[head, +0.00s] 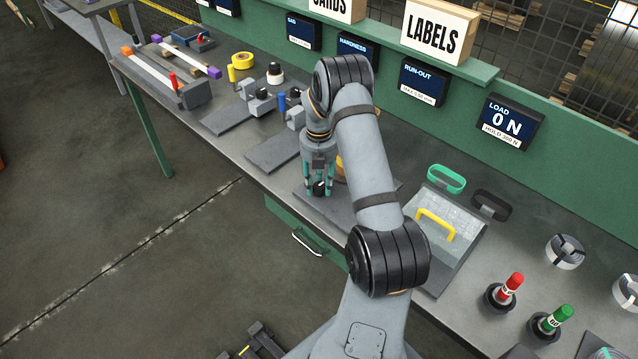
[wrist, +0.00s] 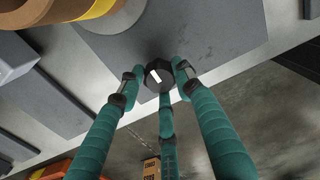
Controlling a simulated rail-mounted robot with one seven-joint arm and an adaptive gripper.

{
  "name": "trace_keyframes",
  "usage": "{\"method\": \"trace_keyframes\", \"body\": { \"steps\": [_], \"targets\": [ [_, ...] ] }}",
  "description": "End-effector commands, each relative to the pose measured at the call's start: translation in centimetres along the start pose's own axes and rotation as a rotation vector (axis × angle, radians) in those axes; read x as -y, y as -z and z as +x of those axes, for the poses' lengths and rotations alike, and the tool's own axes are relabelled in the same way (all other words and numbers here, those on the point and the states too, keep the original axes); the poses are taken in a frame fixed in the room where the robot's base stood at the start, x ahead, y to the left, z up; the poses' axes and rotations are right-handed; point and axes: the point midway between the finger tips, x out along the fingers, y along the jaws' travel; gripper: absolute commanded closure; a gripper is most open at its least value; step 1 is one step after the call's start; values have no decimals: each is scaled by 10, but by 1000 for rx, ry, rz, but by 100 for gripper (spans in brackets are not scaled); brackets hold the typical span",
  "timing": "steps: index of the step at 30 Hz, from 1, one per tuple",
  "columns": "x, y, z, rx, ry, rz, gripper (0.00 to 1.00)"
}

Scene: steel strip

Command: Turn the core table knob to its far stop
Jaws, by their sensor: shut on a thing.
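The core table knob (wrist: 158,74) is a small black knob with a white mark, at the front edge of a dark grey plate (wrist: 205,35). In the head view the knob (head: 319,189) shows as a dark spot low between the teal fingers. My gripper (head: 319,184) points down at the plate. In the wrist view its fingertips (wrist: 156,78) close around the knob from several sides, and I am shut on it. The white mark points toward the upper left of the wrist view. A brown and yellow ring-shaped core (wrist: 60,12) stands on the plate; my arm mostly hides it in the head view.
A clear tray-like plate with a yellow handle (head: 435,224) lies right of my arm. Grey fixtures (head: 262,100) stand to the left. A drawer handle (head: 307,242) sits below the bench edge.

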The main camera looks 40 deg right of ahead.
Motion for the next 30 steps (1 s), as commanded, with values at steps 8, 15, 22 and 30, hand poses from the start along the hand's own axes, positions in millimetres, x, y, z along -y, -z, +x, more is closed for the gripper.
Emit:
{"method": "trace_keyframes", "body": {
  "steps": [8, 15, 22, 30],
  "targets": [
    [0, 0, 0, -1, 0, 0, 89],
    [0, 0, 0, -1, 0, 10, 92],
    [0, 0, 2, 0, 0, 88, 92],
    [0, 0, 3, 0, 0, 298, 92]
  ]
}}
